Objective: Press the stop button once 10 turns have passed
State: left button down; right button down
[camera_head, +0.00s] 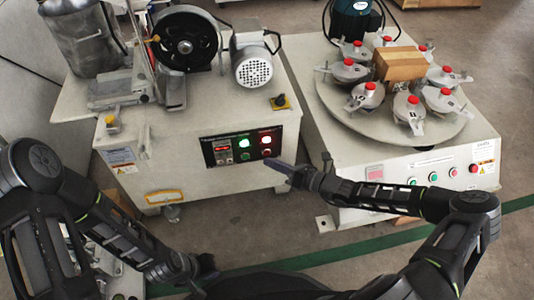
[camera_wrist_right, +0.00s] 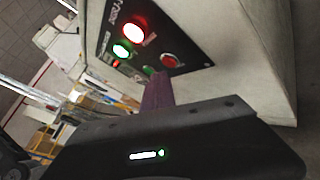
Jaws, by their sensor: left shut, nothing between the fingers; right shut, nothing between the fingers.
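A dark control panel (camera_head: 232,158) is on the front of the left machine, with a small red-lit display (camera_head: 222,149) whose digits I cannot read. On its right are a glowing red-white lamp (camera_head: 266,139) and a red button (camera_head: 266,152), likely the stop button. The red button also shows in the right wrist view (camera_wrist_right: 170,60), right of a green button (camera_wrist_right: 148,71). My right gripper (camera_head: 272,163) is shut and empty, its tip just below the red button; I cannot tell whether it touches. My left gripper (camera_head: 207,274) is shut and empty, low in front of the machine.
A wheel with a belt (camera_head: 187,40) and a motor (camera_head: 254,68) stand on the left machine's top. The right machine (camera_head: 405,170) carries a turntable with several red-capped pots (camera_head: 408,113) and has its own buttons. Floor shows between the machines and my arms.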

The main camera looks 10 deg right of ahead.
jog(key=shift+w, duration=0.75)
dwell(0.6)
dwell(0.3)
jog(key=shift+s+p, duration=0.85)
jog(key=shift+p, duration=0.05)
jog(key=s+p, duration=0.3)
jog(key=s, duration=0.2)
jog(key=shift+p, duration=0.35)
